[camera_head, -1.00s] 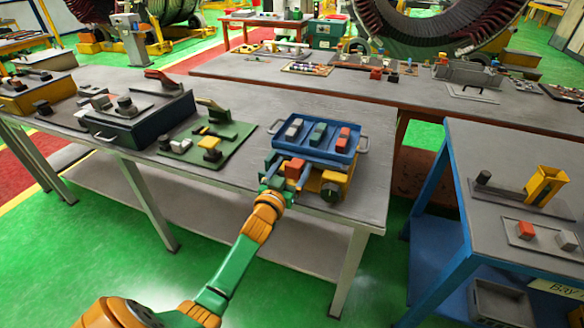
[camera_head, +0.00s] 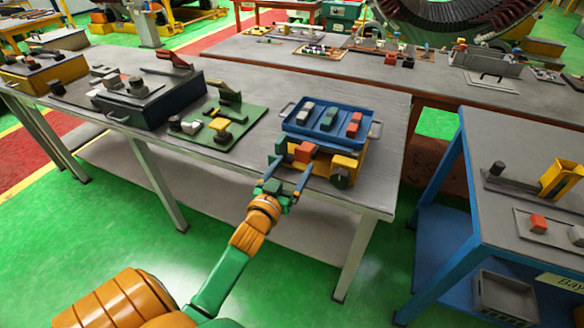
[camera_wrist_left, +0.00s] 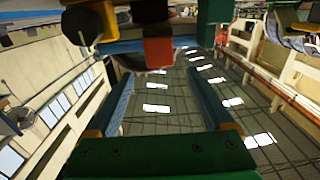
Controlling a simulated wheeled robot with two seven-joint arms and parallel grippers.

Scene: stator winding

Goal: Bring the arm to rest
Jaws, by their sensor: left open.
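My left gripper (camera_head: 289,176) reaches in from the lower left in the head view, at the front edge of the grey table (camera_head: 255,178). Its two blue fingers are spread, with nothing held between them. The wrist view also shows the open fingers (camera_wrist_left: 162,85) with empty space between. Just beyond the fingertips is a red block (camera_head: 305,152) on a yellow fixture (camera_head: 344,167). The red block also shows at the top of the wrist view (camera_wrist_left: 158,50). My right gripper is not in view.
A blue tray (camera_head: 375,130) with several small blocks sits behind the fixture. To its left are a green board (camera_head: 240,123) and a dark box (camera_head: 150,115). A blue-framed bench (camera_head: 463,165) stands at the right. Green floor is clear in front of the table.

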